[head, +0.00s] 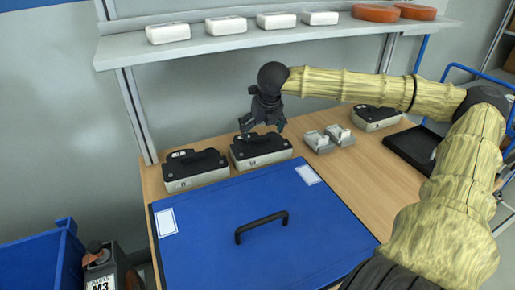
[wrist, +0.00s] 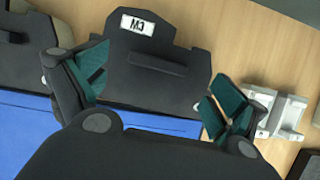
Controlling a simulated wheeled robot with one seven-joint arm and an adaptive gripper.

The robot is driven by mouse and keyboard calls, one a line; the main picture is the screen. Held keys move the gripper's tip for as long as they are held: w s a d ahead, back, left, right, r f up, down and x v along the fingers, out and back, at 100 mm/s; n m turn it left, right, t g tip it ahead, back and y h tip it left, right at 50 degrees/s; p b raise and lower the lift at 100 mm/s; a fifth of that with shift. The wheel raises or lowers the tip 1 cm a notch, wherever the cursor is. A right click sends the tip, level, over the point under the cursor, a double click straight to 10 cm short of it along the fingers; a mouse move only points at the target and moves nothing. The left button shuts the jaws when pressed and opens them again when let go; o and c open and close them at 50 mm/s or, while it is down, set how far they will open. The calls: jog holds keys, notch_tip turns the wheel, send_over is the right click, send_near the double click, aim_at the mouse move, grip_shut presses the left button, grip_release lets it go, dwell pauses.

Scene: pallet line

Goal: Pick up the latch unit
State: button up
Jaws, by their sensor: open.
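My gripper (head: 262,124) is open and empty above a black-topped unit with a pale base (head: 262,153), the middle one at the back of the wooden table. In the wrist view this unit (wrist: 155,70), labelled M3, lies between the spread green-padded fingers (wrist: 152,90); a gap to it cannot be judged there. A similar unit (head: 193,172) stands to its left, and another (head: 375,118) stands further right. Two small light-grey fittings (head: 327,139) sit right of the middle unit. No label reads "latch unit", so I cannot tell which piece bears that name.
A blue lid or panel with a black handle (head: 210,235) covers the table's front. A shelf (head: 250,42) with white boxes and orange discs hangs above the gripper. A black tray (head: 408,150) lies at right. A blue bin (head: 35,262) stands at lower left.

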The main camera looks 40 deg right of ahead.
aim_at(259, 137)
jog(key=shift+x, duration=1.55)
jog(key=shift+c, duration=0.2)
jog(key=c, duration=1.6)
jog(key=shift+r, duration=0.1)
jog(key=shift+c, duration=0.2)
